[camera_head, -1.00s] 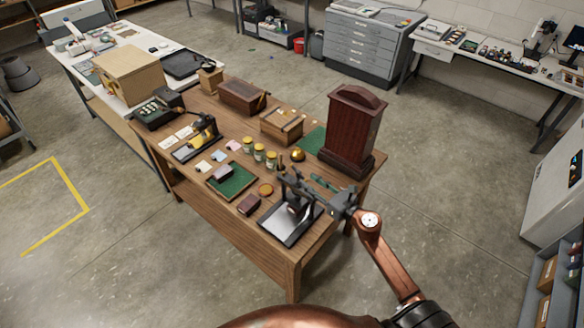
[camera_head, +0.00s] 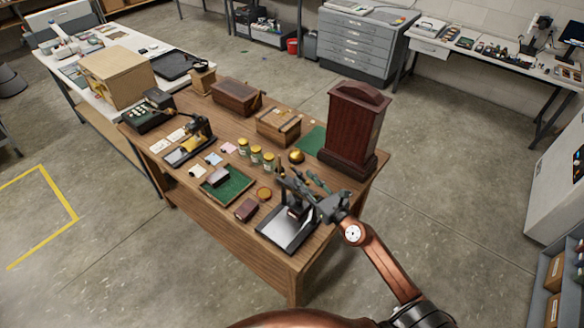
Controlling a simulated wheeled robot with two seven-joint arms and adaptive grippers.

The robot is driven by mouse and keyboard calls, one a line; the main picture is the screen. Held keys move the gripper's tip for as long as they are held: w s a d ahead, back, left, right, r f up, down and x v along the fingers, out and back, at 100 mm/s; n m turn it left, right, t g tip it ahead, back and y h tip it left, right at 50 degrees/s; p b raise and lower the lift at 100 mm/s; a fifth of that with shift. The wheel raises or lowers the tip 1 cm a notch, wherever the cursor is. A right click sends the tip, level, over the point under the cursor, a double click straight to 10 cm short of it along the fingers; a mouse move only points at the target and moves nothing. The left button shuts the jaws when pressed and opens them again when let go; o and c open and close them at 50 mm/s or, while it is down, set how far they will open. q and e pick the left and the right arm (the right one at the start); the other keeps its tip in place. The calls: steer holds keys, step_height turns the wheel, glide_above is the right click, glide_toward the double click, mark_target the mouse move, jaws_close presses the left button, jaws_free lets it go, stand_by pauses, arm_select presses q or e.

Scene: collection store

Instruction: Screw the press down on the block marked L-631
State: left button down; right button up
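A small black press (camera_head: 297,211) stands on a pale, dark-edged base (camera_head: 274,231) at the near right corner of the wooden table. My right gripper (camera_head: 287,186) is at the top of this press, over its upper part, and hides much of it. Whether its fingers are open or closed on the press is too small to tell. A dark red block (camera_head: 246,209) lies just left of the base. Another small block (camera_head: 217,177) sits on a green mat (camera_head: 236,186). No marking such as L-631 is readable. My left gripper is out of view.
A tall dark red wooden case (camera_head: 354,125) stands behind my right gripper. Several jars (camera_head: 255,154), a brass dome (camera_head: 296,156) and wooden boxes (camera_head: 278,125) fill the table's middle and back. Another black device (camera_head: 200,130) stands at left. Floor is free at right.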

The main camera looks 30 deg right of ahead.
mark_target(298, 172)
steer(key=w, duration=0.5)
steer(key=w+a, duration=0.1)
steer(key=w, duration=0.1)
steer(key=shift+w, duration=0.35)
jaws_close()
